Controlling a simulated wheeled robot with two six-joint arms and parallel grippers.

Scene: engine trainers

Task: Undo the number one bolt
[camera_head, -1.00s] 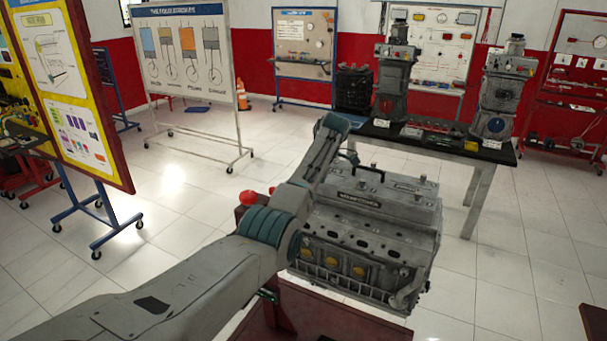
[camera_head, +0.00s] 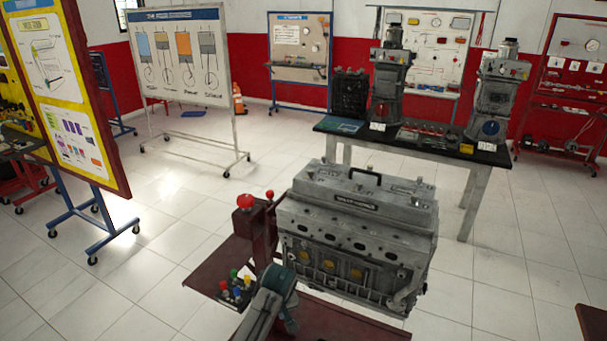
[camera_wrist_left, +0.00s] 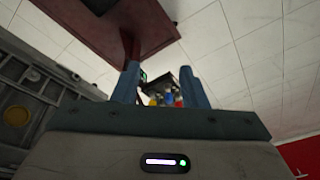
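The grey engine (camera_head: 355,240) stands on a dark red stand, with a black handle on its top cover. Small bolt-like heads show on its top, but I cannot tell which is number one. My left gripper (camera_wrist_left: 158,70) is open in the left wrist view, with nothing visibly gripped. Beyond its two blue-grey fingers is a small dark rack with coloured pieces (camera_wrist_left: 168,98). The rack's red, green, blue and yellow pieces (camera_head: 236,287) also show in the head view, left of the engine. My right gripper is out of view.
The stand's dark red side shelf (camera_head: 210,275) bears the rack. A red post with red knobs (camera_head: 258,210) rises beside the engine. A black-topped table (camera_head: 345,127) with two engine models is behind. Free tiled floor lies to the left and right.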

